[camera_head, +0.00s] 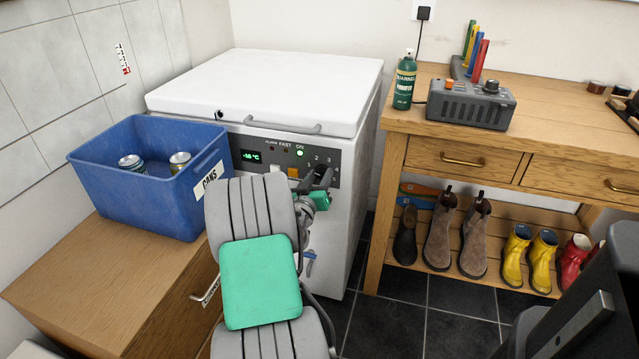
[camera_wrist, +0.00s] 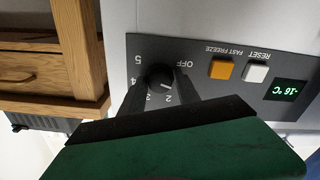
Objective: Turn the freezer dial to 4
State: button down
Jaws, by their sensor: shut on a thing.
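The freezer (camera_head: 265,88) is a white chest with a dark control panel on its front. Its black dial (camera_wrist: 158,76) shows upside down in the wrist view, ringed by the labels OFF, 5, 4, 3 and 2. The white pointer line on the dial is on the side of the 2 and away from the 4; a finger covers where 1 would be. My gripper (camera_wrist: 160,88) is shut on the dial, one dark finger on each side. In the head view my gripper (camera_head: 318,180) is at the right of the panel, mostly covering the dial.
An orange button (camera_wrist: 222,70), a white button (camera_wrist: 257,74) and a green display (camera_wrist: 287,90) reading -16 °C sit beside the dial. A blue bin of cans (camera_head: 130,190) stands left on a wooden cabinet. A wooden bench (camera_head: 395,165) with boots below is right.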

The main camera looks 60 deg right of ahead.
jog(key=m+b, duration=0.2)
jog(key=b, duration=0.1)
jog(key=m+b, duration=0.3)
jog(key=b, duration=0.1)
jog(key=shift+f, duration=0.35)
jog(key=m+b, duration=0.2)
jog(key=b, duration=0.1)
jog(key=shift+r, duration=0.2)
jog(key=shift+r+m, duration=0.1)
jog(key=shift+m, duration=0.2)
jog(key=c, duration=0.9)
grip_release()
jog(key=a, duration=0.2)
jog(key=s+a, duration=0.1)
jog(key=a, duration=0.2)
jog(key=a+p, duration=0.1)
jog(key=a, duration=0.1)
jog(key=shift+s+a, duration=0.15)
jog(key=shift+a, duration=0.2)
